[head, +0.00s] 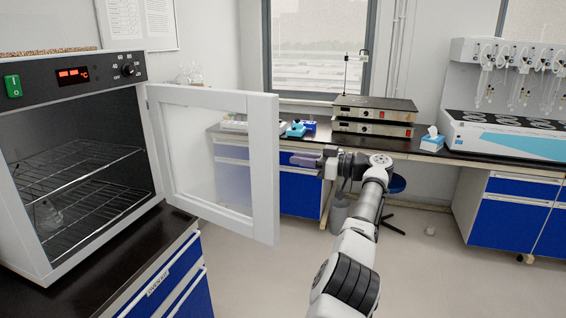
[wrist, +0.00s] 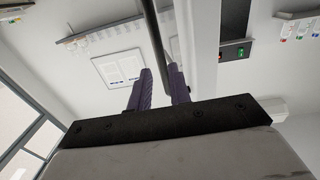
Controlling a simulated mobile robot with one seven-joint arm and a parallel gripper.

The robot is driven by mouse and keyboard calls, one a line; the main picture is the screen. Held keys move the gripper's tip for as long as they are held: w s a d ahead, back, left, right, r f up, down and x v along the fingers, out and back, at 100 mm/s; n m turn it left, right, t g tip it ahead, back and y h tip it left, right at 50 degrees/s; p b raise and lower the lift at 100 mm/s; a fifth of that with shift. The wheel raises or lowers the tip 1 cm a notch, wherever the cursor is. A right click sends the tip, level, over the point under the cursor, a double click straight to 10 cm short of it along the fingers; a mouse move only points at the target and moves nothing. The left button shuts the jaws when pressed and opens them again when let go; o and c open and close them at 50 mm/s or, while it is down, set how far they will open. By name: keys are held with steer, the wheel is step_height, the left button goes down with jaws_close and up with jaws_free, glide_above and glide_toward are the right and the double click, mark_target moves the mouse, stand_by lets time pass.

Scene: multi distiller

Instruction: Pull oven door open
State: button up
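The oven (head: 78,160) stands on the bench at the left with its door (head: 262,175) swung well open toward the right. I see the door's inner face and glass panel; its outer face is hidden in the head view. My gripper (head: 303,160) is just right of the door's free edge, fingers pointing left, with a small gap between them and that edge in the picture. In the wrist view my purple fingers (wrist: 160,88) are spread apart. A dark bar, seemingly the door handle (wrist: 157,35), runs up near the fingers; contact is unclear. The white door frame (wrist: 204,45) is beside it.
Wire racks (head: 85,180) and a glass flask (head: 46,215) are inside the oven. A dark bench (head: 120,245) with blue drawers supports it. Behind are a counter with stacked instruments (head: 373,115), a stool (head: 396,184) and a distiller (head: 510,130).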

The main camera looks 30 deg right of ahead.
steer(key=shift+p+v, duration=2.6)
steer(key=shift+v, duration=0.4)
steer(key=shift+a, duration=0.1)
